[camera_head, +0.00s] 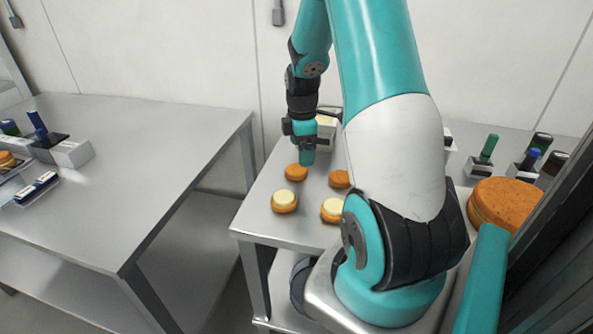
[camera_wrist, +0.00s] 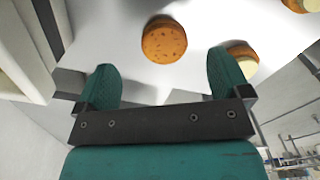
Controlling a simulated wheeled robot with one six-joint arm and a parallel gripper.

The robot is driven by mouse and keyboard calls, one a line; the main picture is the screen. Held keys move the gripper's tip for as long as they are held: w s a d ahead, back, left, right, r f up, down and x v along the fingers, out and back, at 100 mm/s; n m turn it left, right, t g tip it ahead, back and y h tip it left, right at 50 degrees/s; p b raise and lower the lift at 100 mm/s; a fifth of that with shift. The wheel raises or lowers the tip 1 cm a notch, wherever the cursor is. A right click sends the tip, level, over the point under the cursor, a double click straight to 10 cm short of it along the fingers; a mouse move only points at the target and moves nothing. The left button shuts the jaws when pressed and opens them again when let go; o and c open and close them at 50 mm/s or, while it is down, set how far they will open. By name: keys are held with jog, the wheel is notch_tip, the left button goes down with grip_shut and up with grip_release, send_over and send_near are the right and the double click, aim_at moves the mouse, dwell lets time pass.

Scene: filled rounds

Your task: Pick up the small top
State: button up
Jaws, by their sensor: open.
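Two plain orange-brown round tops lie on the grey metal table: one top (camera_head: 296,172) just below my gripper (camera_head: 307,157), the other (camera_head: 340,179) to its right, partly hidden by my arm. In the wrist view a speckled plain top (camera_wrist: 164,40) lies beyond and between the fingers of my gripper (camera_wrist: 162,68), which are open and empty. Nearer the table's front edge are two rounds with pale filling on top, a left one (camera_head: 284,200) and a right one (camera_head: 333,209), the latter partly hidden by my arm.
A large orange round (camera_head: 500,203) stands at the right. Holders with green and blue items (camera_head: 488,148) stand at the back right. A pale box (camera_head: 325,127) is behind my gripper. A separate table (camera_head: 150,150) at left has bare space and small items at its far left.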

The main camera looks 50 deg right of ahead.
aim_at(297, 168)
jog(key=shift+w+a+f+p, duration=0.1)
jog(key=shift+a+f+p, duration=0.15)
jog(key=shift+f, duration=0.75)
jog(key=shift+w+a+f+p, duration=0.1)
jog(key=shift+f+p, duration=0.1)
jog(key=shift+f, duration=0.85)
jog(key=shift+w+a+f+p, duration=0.1)
jog(key=shift+a+f+p, duration=0.15)
jog(key=shift+f, duration=0.75)
jog(key=c, duration=0.8)
